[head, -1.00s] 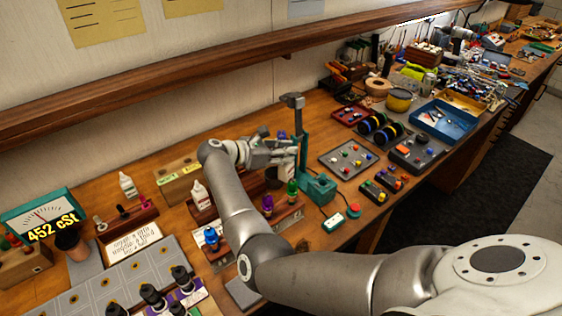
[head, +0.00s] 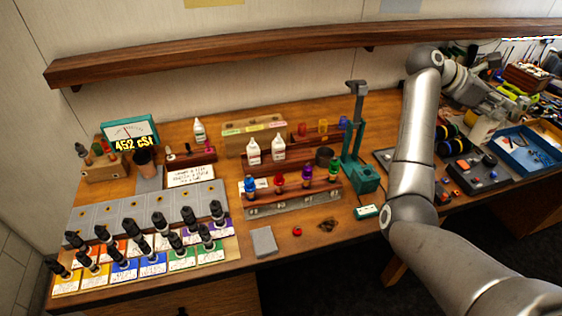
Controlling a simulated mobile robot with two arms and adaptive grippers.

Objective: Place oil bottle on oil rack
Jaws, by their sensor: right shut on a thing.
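Two white oil bottles, one (head: 253,151) on the left and one (head: 278,148) on the right, stand upright at a wooden rack (head: 262,170) in the middle of the bench. A third white bottle (head: 199,131) stands farther back on the left. My right gripper (head: 496,106) is at the far right, well away from these bottles and the rack. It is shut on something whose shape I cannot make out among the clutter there. My left gripper is not in view.
A front rack (head: 290,204) holds several colored bottles. A green press stand (head: 361,172) rises right of the racks. Several dark droppers stand over colored cards (head: 152,266) at left. A blue tray (head: 526,150) lies at right. A wooden shelf (head: 230,60) overhangs the back.

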